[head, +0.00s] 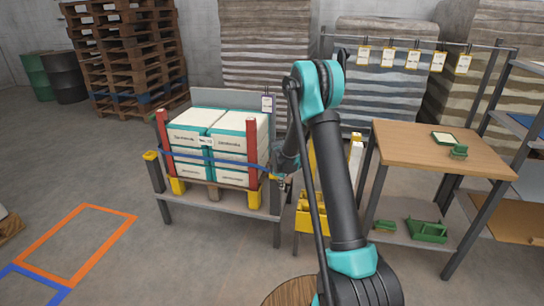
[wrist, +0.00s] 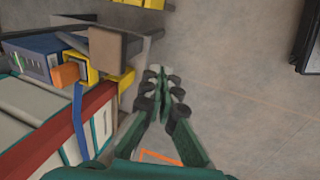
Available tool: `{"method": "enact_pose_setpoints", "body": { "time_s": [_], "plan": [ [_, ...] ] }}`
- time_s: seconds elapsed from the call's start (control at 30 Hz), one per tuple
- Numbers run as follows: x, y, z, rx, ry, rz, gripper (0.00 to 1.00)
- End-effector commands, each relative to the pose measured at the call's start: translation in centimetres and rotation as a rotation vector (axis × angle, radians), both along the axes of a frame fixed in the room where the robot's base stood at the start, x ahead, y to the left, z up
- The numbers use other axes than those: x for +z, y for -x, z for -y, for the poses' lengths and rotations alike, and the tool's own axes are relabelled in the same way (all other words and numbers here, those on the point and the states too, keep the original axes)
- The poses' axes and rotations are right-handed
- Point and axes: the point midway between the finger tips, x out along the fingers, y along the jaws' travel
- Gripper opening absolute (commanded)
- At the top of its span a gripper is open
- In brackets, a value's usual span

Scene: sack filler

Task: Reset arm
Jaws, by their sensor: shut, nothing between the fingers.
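My gripper (head: 283,182) is at the right front corner of the low stand, beside the end of the blue strap. It is small in the head view and partly merges with the things behind it. In the wrist view my gripper (wrist: 168,92) has its green fingers together with nothing between them, above bare floor. My teal and black arm is bent, with its elbow raised. The blue strap (head: 205,158) runs across the stacked white and teal packs (head: 205,140). In the wrist view the blue strap (wrist: 79,120) lies left of the fingers, apart from them.
The stand (head: 228,203) has red uprights and yellow blocks. A wood-topped workbench (head: 410,150) with green items is on the right. A yellow frame (head: 312,212) stands between them. Pallets (head: 125,55) and drums (head: 65,78) are at the back left.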

Motion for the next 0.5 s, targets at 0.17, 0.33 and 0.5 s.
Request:
{"method": "enact_pose_setpoints", "body": {
  "time_s": [0.17, 0.33, 0.5],
  "plan": [
    [4.3, 3.5, 1.3, -0.121, -0.044, 0.018, 0.00],
    [8.6, 8.2, 2.8, -0.273, -0.101, 0.041, 0.00],
    [11.9, 13.3, 4.0, -0.426, -0.160, 0.062, 0.00]
  ]
}}
